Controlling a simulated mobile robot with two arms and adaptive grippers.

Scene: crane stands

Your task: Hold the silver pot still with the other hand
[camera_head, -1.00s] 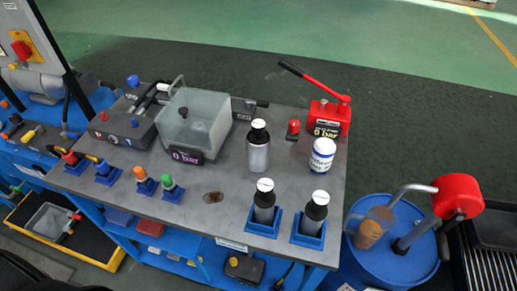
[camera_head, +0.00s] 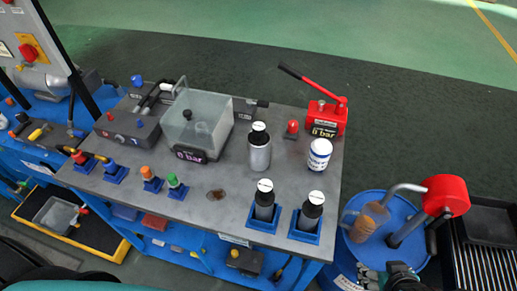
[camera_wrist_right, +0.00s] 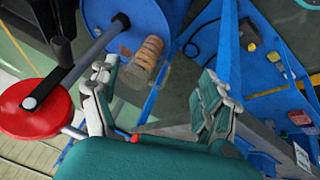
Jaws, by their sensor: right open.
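A silver pot (camera_head: 259,155), a metal cylinder with a black and white top, stands upright on the grey bench top (camera_head: 215,215). Two similar silver cylinders with black tops (camera_head: 264,208) (camera_head: 308,220) stand in blue square holders at the bench's front edge. My right gripper (camera_head: 390,277) is at the bottom right of the head view, in front of the blue drum and well apart from the pot. In the right wrist view its teal-padded fingers (camera_wrist_right: 160,100) are spread apart with nothing held. My left gripper does not show.
A blue drum (camera_head: 368,258) with a red-wheeled hand pump (camera_head: 445,195) stands right of the bench. A white jar (camera_head: 319,155), a red pump (camera_head: 327,118) and a clear tank (camera_head: 195,125) are on the bench. Coloured fittings (camera_head: 150,178) line its front left.

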